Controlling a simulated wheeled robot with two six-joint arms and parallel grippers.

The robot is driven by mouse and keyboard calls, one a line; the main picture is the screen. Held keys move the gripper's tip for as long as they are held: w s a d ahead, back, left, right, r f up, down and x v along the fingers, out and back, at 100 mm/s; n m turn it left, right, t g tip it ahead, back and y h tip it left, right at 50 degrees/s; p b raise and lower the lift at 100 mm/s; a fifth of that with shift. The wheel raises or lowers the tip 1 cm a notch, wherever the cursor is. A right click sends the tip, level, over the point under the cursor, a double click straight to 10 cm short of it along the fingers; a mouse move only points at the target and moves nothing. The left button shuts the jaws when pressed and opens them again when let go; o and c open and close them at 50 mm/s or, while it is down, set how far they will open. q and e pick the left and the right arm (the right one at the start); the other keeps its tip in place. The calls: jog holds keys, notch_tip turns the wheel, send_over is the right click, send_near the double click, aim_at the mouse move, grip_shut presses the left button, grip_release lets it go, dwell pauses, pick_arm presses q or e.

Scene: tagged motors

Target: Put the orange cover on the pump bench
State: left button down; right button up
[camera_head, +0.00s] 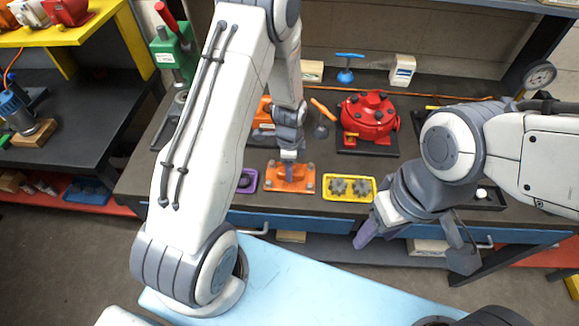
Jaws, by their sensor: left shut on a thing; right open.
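The orange cover (302,183) is a flat plate with grey bolt-like spots at its corners, at the front of the middle bench (215,199). My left gripper (289,166) points down and is shut on the cover's raised middle. I cannot tell whether the cover touches the bench top. My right gripper (413,250) is open and empty, in front of the bench's front edge. I cannot tell which bench is the pump bench; a side bench (95,115) at the left holds a blue pump-like machine (17,111).
A yellow tray (349,200) with two gears is right of the cover, a purple tray (248,187) left. Behind stand a red machine (369,118) and an orange thing (263,115), partly hidden by my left arm. A green press (173,55) stands back left.

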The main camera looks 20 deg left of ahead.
pick_arm(q)
jog(key=shift+f, duration=0.15)
jog(key=shift+f, duration=0.1)
jog(key=shift+c, duration=2)
grip_release()
jog(key=shift+f, duration=0.1)
